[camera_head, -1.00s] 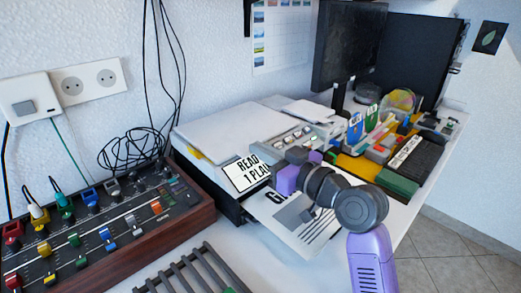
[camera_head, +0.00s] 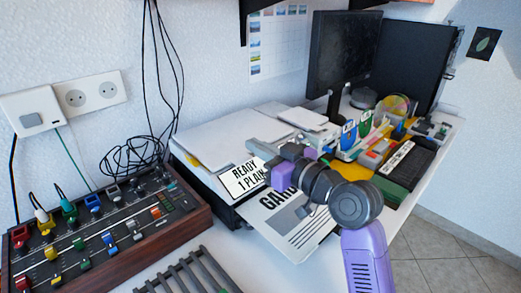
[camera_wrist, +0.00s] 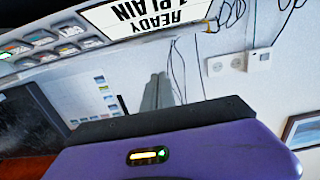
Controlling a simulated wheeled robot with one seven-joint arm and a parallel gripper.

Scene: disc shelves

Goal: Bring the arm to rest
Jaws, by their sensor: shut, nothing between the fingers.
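My gripper (camera_head: 258,147) is at the end of my purple and dark grey arm, which reaches up from the lower right of the head view. The gripper is in front of the printer, above its sign and the printed sheet, and looks clear of them. In the wrist view the grey fingers (camera_wrist: 158,92) stand together beyond the purple hand, shut and empty.
The printer (camera_head: 215,140) bears a "READY 1 PLAIN" sign (camera_head: 245,176). A printed sheet (camera_head: 290,225) sticks out below. A slider console (camera_head: 100,240) and a grey rack (camera_head: 190,270) are at left. A monitor (camera_head: 340,50) and desk items stand behind.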

